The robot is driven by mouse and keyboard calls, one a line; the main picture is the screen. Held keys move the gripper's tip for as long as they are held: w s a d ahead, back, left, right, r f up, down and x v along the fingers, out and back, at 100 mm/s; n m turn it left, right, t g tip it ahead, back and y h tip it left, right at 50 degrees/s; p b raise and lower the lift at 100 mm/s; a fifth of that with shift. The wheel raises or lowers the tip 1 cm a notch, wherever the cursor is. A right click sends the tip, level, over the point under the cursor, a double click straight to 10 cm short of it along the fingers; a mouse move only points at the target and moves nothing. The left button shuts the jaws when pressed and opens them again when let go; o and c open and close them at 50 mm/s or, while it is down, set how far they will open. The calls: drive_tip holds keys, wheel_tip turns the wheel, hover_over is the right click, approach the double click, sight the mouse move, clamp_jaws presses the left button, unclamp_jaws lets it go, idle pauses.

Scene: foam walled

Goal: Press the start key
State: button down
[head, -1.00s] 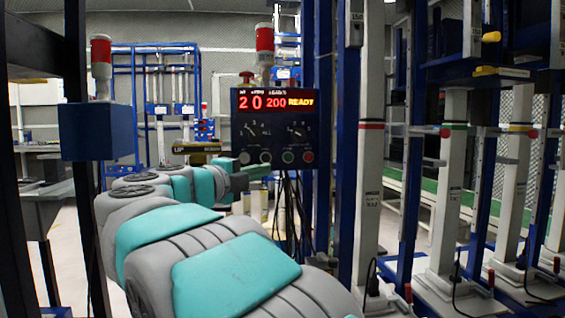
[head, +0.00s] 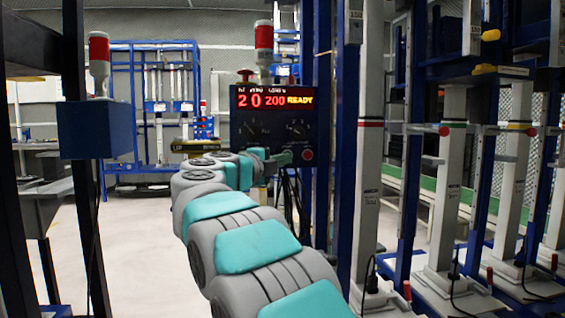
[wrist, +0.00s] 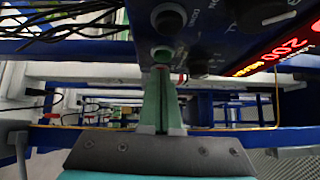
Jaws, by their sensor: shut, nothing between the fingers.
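The dark control box (head: 274,127) hangs on a blue post, its lit red display reading 20, 200 and READY. A red button (head: 308,155) shows at its lower right. My gripper (head: 287,157) is shut and empty, its tip at the box's lower button row, covering the buttons left of the red one. In the wrist view, the green fingers (wrist: 160,72) point at a green round button (wrist: 162,53), very close to it; I cannot tell if they touch. I cannot read a start label.
A red mushroom button (head: 245,75) and a red-white signal lamp (head: 264,38) stand on top of the box. A blue box (head: 95,130) with another lamp is on the left. Dark cables hang below the control box. Blue frames and white columns (head: 447,190) fill the right.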

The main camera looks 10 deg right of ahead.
drive_tip(key=shift+w, duration=0.5)
